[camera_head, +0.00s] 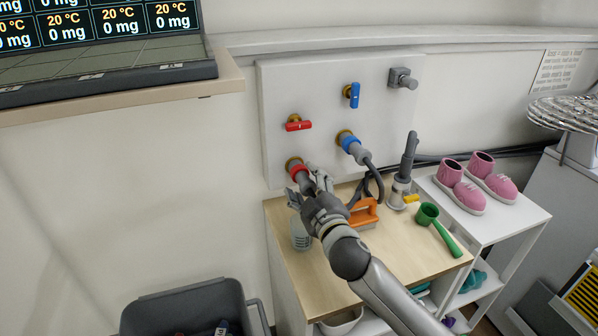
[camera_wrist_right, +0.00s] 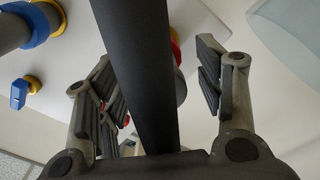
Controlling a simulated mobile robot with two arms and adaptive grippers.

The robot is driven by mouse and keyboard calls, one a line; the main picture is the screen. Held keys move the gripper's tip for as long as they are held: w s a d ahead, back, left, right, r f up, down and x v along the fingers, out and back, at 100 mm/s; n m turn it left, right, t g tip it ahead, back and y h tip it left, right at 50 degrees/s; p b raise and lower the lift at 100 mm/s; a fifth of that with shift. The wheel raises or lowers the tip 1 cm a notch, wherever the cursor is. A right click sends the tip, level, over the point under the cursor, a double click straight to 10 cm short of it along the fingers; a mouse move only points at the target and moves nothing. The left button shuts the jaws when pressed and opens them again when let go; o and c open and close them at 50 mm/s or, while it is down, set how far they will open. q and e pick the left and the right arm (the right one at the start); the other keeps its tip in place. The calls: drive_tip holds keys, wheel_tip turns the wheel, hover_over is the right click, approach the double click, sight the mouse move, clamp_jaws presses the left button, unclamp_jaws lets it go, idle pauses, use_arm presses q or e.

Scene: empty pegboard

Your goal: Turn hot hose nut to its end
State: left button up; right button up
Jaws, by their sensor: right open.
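The hot hose nut is the red collar (camera_head: 298,171) on the lower left pipe outlet of the white wall panel, with a grey hose end below it. My right gripper (camera_head: 311,183) is at the hose end, close to the nut. In the right wrist view, my right gripper (camera_wrist_right: 160,90) is open, with one finger on each side of the dark hose (camera_wrist_right: 138,60). A sliver of the red nut (camera_wrist_right: 180,85) shows behind the hose; the rest is hidden. The fingers look apart from the hose. My left gripper is not in view.
The red valve handle (camera_head: 298,125) sits above the nut. The blue hose nut (camera_head: 349,144) and blue valve handle (camera_head: 354,95) are to the right. A clear bottle (camera_head: 301,235), an orange-handled brush (camera_head: 364,214) and a green scoop (camera_head: 437,228) crowd the wooden top (camera_head: 300,283) below.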

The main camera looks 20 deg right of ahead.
sight(299, 174)
drive_tip(key=w, duration=0.5)
drive_tip(key=shift+a, duration=0.1)
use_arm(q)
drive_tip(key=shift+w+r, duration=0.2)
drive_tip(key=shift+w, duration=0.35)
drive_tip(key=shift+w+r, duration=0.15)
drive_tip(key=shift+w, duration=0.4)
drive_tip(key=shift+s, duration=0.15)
use_arm(e)
drive_tip(key=shift+c, duration=1.3)
drive_tip(key=c, duration=0.8)
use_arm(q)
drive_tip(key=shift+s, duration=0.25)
